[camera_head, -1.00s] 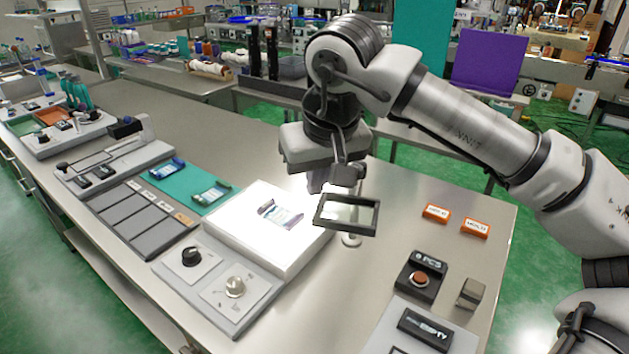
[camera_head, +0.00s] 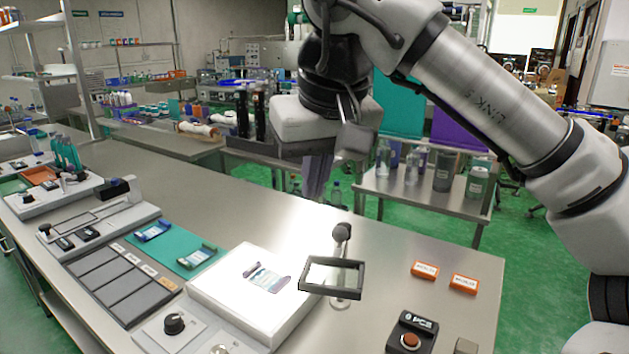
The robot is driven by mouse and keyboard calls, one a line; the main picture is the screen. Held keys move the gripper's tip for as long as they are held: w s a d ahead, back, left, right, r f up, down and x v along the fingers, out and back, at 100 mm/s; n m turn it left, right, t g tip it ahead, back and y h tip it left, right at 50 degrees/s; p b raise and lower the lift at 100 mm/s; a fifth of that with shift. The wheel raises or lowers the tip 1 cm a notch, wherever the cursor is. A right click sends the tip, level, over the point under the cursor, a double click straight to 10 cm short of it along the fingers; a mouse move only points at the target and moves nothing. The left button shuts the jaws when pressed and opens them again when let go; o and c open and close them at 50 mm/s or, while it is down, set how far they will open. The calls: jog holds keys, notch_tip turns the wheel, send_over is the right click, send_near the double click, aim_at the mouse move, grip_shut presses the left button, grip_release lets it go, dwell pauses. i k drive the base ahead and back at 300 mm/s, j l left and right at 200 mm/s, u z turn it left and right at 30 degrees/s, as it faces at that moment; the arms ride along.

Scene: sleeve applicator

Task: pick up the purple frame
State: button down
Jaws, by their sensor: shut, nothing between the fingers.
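A small frame with purple ends (camera_head: 267,279) lies on the lit white panel of the light box (camera_head: 213,295), around a pale printed piece. It appears to be the purple frame. My gripper (camera_head: 316,190) hangs from the arm at the upper middle, above and beyond the light box and clear of the frame. Its fingers are shut with nothing in them.
A dark-rimmed magnifier (camera_head: 332,277) on a stand is just right of the purple-ended frame. A teal mat (camera_head: 175,248) with blue and green frames lies left. Orange blocks (camera_head: 425,271) and a button box (camera_head: 411,334) are right. Bare table lies behind the light box.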

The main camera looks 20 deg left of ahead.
aim_at(267, 280)
jog(key=k, duration=1)
